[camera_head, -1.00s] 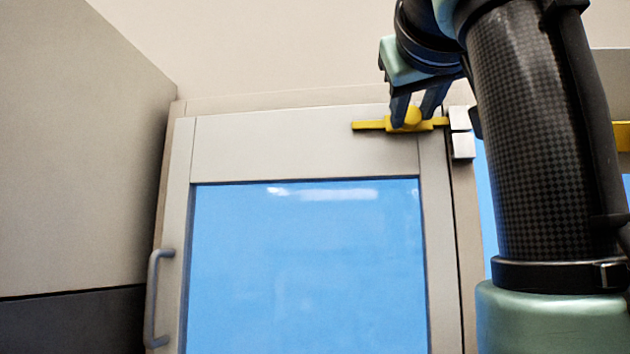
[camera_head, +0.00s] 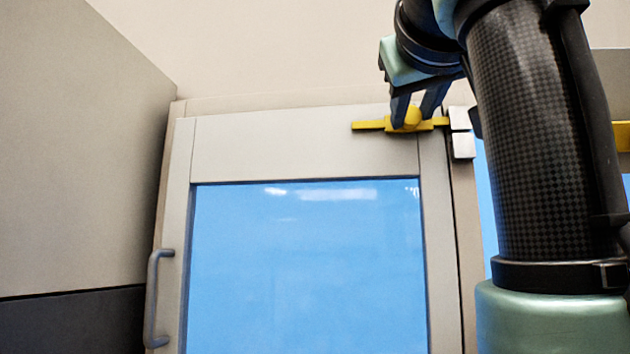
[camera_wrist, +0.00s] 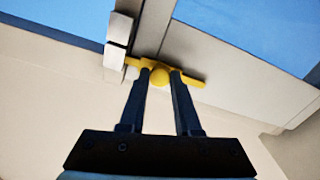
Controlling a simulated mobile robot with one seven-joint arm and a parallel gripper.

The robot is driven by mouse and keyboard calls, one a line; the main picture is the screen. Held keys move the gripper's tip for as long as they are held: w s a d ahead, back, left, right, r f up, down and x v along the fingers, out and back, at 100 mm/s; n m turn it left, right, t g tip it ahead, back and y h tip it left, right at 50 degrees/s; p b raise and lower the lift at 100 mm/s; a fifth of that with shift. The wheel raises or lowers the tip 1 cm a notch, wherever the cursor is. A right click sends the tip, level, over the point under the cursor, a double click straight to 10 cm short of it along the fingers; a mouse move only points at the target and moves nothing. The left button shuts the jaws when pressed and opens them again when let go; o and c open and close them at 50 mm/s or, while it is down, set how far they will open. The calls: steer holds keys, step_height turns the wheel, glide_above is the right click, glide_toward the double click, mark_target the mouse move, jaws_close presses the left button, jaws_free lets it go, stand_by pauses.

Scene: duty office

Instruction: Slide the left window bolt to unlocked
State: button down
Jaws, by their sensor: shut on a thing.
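The left window (camera_head: 300,150) has a pale frame around a blue pane. Its yellow bolt (camera_head: 370,125) lies level along the top right of the frame, its right end reaching the pale metal keeper blocks (camera_head: 463,146). My gripper (camera_head: 416,114) is at the bolt from above, its two dark fingers shut on the bolt's round yellow knob. In the wrist view the fingers of my gripper (camera_wrist: 161,78) stand on either side of the knob (camera_wrist: 160,76), and the bolt end lies close to the keeper (camera_wrist: 118,45). Whether the end sits inside the keeper is hard to tell.
A grey handle (camera_head: 157,298) stands upright on the window's left edge. A beige cabinet side (camera_head: 80,150) fills the left. Another yellow part (camera_head: 622,136) shows at the right edge, partly behind my arm. The wall above the window is clear.

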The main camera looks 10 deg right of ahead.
mark_target(379, 125)
steer(key=shift+w+a, duration=0.25)
steer(key=shift+a, duration=0.7)
steer(key=shift+w+a, duration=0.25)
steer(key=shift+a, duration=0.7)
steer(key=shift+d, duration=0.1)
steer(key=c, duration=0.9)
jaws_free()
steer(key=o, duration=0.3)
steer(key=shift+a, duration=0.25)
steer(key=shift+d, duration=0.25)
